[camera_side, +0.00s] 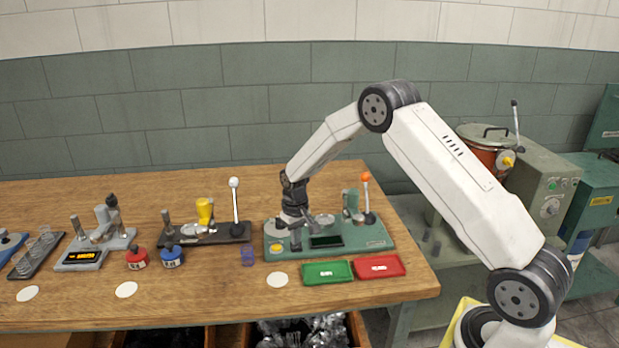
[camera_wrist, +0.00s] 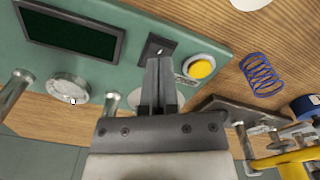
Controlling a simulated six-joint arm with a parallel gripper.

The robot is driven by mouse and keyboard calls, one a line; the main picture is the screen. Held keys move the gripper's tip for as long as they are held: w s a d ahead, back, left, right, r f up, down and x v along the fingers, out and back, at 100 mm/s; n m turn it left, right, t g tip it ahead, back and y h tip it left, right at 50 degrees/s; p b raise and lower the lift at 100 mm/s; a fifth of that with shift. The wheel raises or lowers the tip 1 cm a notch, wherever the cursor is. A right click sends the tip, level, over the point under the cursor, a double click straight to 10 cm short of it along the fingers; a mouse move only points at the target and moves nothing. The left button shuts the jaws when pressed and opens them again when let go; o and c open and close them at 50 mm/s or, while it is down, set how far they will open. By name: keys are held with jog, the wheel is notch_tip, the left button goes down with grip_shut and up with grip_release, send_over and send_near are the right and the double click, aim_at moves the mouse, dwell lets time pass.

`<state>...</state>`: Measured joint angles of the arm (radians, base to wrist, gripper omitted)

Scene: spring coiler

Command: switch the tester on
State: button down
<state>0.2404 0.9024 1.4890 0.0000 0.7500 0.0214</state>
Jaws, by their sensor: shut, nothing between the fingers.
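The tester is a green base (camera_side: 375,242) near the right end of the table, with a lever topped by an orange knob (camera_side: 365,177). Contact cannot be told. In the side view my gripper (camera_side: 296,238) is low over the tester's left part and hides the switch.
A green tray (camera_side: 327,272) and a red tray (camera_side: 380,266) lie in front of the tester. A blue spring (camera_side: 248,256) lies left of it, also in the wrist view (camera_wrist: 261,75). A dark fixture with a white-knobbed lever (camera_side: 234,184) stands further left.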

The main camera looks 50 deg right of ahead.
aim_at(296, 247)
jog(key=shift+f, duration=0.9)
dwell(0.8)
jog(key=shift+r, duration=3.5)
